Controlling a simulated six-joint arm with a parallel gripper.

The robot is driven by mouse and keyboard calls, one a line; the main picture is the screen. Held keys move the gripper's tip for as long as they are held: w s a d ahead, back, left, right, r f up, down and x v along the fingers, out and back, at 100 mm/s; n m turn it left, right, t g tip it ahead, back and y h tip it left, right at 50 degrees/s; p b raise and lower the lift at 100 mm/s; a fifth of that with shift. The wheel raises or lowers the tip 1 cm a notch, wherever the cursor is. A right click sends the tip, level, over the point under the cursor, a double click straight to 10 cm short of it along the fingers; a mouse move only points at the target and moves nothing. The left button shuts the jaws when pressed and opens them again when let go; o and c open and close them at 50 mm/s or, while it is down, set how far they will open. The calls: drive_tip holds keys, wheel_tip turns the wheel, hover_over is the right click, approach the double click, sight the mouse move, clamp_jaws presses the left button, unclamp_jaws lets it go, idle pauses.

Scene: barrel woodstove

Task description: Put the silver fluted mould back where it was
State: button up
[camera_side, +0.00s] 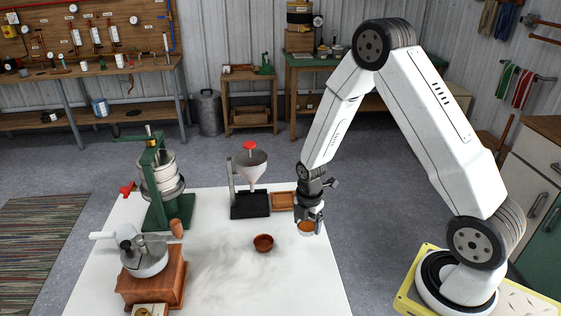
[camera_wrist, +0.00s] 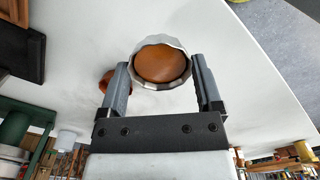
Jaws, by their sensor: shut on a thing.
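The silver fluted mould (camera_wrist: 141,47) sits between the two fingers of my gripper (camera_wrist: 160,66) in the wrist view. It has a ridged silver rim and an orange-brown filling or inside. In the side view my gripper (camera_side: 309,214) points down near the right edge of the white table, with the mould (camera_side: 306,229) at its fingertips. The gripper is shut on the mould. I cannot tell whether the mould touches the table or hangs just above it.
A small brown bowl (camera_side: 263,243) stands left of the mould. A funnel stand (camera_side: 250,190) and a wooden tray (camera_side: 283,201) are behind it. A green press (camera_side: 160,185) and a wooden grinder (camera_side: 150,280) stand at left. The white table (camera_side: 290,285) is clear in front.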

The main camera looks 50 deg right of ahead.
sight(306, 243)
drive_tip(key=shift+f, duration=0.8)
drive_tip(key=shift+f, duration=1.75)
drive_tip(key=shift+f, duration=0.15)
drive_tip(key=o, duration=0.8)
drive_tip(key=shift+r, duration=6.15)
